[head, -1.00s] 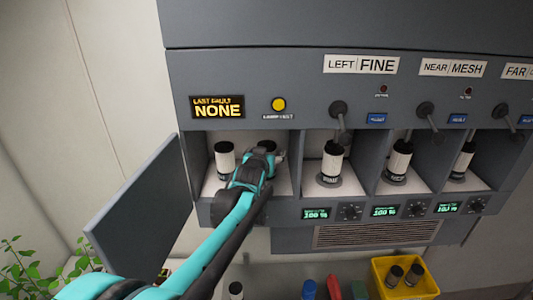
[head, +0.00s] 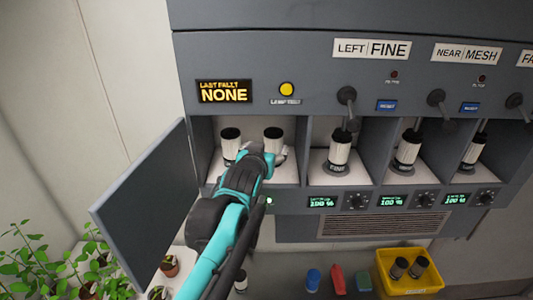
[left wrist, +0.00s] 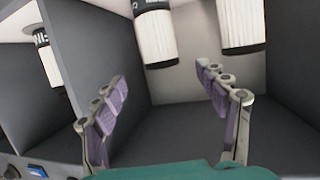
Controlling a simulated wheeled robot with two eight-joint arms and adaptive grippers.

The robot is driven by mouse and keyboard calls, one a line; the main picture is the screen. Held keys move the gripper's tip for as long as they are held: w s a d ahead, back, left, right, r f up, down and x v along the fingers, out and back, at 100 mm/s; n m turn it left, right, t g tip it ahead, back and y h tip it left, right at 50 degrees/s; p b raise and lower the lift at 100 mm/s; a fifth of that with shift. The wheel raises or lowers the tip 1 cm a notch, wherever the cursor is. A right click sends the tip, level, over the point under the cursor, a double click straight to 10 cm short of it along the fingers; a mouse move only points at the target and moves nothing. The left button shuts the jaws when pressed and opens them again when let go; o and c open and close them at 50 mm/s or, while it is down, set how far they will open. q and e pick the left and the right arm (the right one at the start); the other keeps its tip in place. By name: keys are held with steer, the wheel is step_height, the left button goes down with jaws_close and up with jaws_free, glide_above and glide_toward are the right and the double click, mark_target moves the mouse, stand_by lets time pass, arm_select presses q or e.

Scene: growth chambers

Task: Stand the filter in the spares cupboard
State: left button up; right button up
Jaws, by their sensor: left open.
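The open spares cupboard (head: 204,135) is the leftmost bay, its door (head: 145,205) swung out to the left. Two white filters with black caps stand upright inside: a left filter (head: 231,146) and a right filter (head: 273,137). My left gripper (head: 268,153) is open and empty, just in front of and below the right filter, covering its lower part. The wrist picture is upside down, so the right filter (left wrist: 156,37) and left filter (left wrist: 241,25) hang from the top. There the open fingers (left wrist: 162,78) stand apart from both filters. My right gripper is not seen.
Bays to the right hold further filters, the nearest one (head: 338,155) under the LEFT FINE sign (head: 371,49). A yellow bin (head: 408,283) with two dark-capped filters stands below right. Potted plants (head: 62,262) are at lower left. Partition walls flank the cupboard closely.

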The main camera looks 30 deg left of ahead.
arm_select(q)
steer(key=shift+s+d, duration=0.1)
steer(key=shift+s, duration=0.1)
steer(key=s+d+f+m+g+h, duration=0.2)
steer(key=s+d+f+g, duration=0.1)
steer(key=s+d+f, duration=0.5)
steer(key=s+d+f+m+g+h, duration=0.2)
steer(key=s+d+f+g+h, duration=0.1)
steer(key=s+d+f, duration=0.6)
step_height(320, 180, down, 5)
steer(key=shift+s+r+g, duration=0.2)
steer(key=shift+s+g, duration=0.2)
steer(key=shift+s, duration=0.15)
step_height(320, 180, down, 37)
steer(key=b, duration=3.7)
steer(key=shift+f, duration=0.15)
